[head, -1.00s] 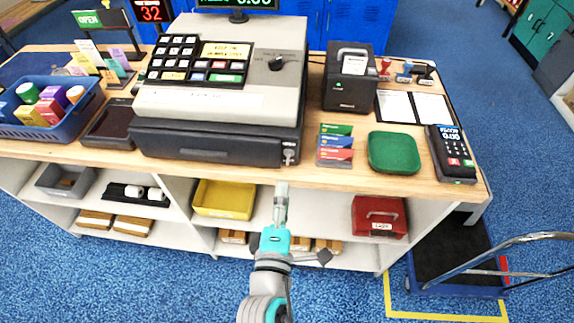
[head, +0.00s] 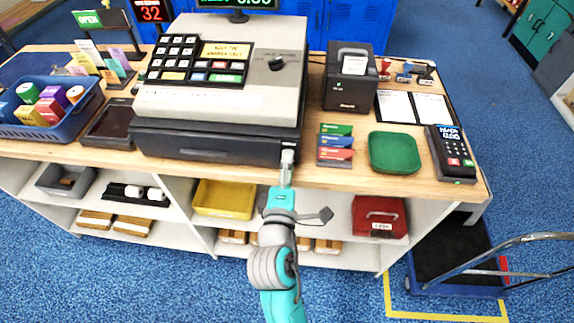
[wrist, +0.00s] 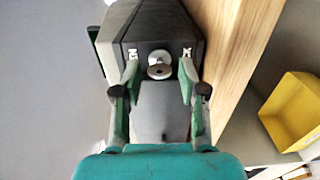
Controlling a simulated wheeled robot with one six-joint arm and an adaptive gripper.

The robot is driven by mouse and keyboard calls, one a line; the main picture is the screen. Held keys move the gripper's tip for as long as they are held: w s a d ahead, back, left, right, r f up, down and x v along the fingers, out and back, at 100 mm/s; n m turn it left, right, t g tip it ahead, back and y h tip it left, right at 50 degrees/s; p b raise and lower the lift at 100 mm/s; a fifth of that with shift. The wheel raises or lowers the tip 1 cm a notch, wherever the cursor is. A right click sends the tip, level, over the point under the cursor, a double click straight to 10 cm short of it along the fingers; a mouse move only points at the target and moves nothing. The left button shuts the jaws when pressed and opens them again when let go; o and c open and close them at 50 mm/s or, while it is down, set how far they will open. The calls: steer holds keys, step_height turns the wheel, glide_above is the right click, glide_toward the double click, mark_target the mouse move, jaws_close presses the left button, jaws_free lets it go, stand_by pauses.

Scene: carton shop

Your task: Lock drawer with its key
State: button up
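The black cash drawer (head: 205,145) sits under the register on the counter and looks shut. Its lock is at the right end of the front. In the head view my gripper (head: 287,166) is at that end and hides the lock and any key there. In the wrist view the round silver lock (wrist: 159,58) shows straight ahead with a brownish piece at its middle, perhaps the key's end. My gripper (wrist: 159,75) is open, with one finger on each side of the lock. A grey plate-like piece (wrist: 165,110) lies between the fingers; I cannot tell whether it is a key tag.
The cash register (head: 225,70) stands on the drawer. Colored cards (head: 335,147), a green pad (head: 393,152) and a card terminal (head: 451,153) lie to the right. The counter edge runs below my gripper, above a shelf with a yellow bin (head: 223,198).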

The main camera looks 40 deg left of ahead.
jaws_close()
steer(key=shift+m, duration=0.8)
steer(key=shift+o, duration=2.1)
jaws_free()
steer(key=v, duration=1.2)
